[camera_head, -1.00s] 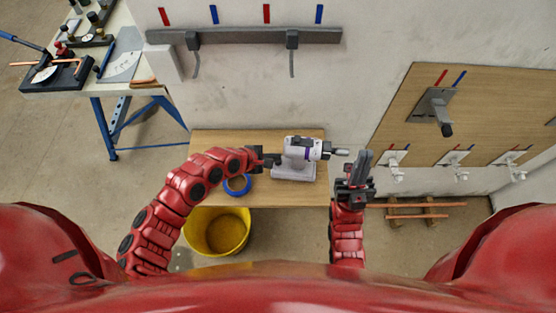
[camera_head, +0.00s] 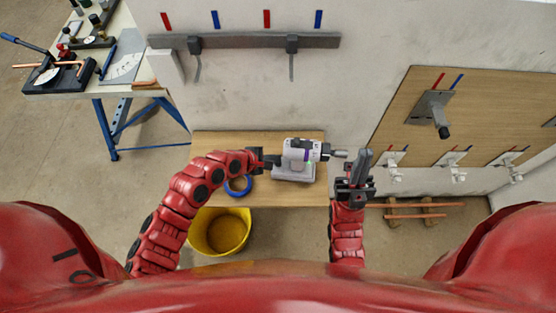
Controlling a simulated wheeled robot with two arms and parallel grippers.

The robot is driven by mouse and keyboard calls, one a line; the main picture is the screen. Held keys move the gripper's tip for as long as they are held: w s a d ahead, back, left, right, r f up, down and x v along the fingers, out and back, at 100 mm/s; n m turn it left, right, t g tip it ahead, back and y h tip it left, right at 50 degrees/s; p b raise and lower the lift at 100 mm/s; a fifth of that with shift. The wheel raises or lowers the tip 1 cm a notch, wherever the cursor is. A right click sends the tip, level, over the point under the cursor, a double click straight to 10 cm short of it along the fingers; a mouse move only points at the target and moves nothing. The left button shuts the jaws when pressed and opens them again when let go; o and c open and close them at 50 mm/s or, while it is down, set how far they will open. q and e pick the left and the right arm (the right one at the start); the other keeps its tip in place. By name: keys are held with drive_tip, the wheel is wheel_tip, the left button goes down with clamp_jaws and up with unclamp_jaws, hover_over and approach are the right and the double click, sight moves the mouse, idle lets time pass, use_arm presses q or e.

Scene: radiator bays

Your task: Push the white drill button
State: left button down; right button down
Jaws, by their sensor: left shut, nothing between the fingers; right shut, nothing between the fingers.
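The drill button itself is too small to make out. My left gripper (camera_head: 274,160) is shut, with its fingertips at the left side of the drill; I cannot tell whether they touch it. My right gripper (camera_head: 360,165) is shut and empty, just right of the chuck tip, pointing up toward the wall.
A blue tape ring (camera_head: 238,193) lies on the wooden bench (camera_head: 290,195), below my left wrist. A yellow bucket (camera_head: 219,249) stands on the floor in front. A wooden board (camera_head: 480,115) with valves is on the wall at right. A tool table (camera_head: 135,92) stands at upper left.

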use_arm(q)
wheel_tip(320, 180, up, 6)
drive_tip(key=p, duration=0.6)
drive_tip(key=shift+p, duration=0.3)
idle(0.3)
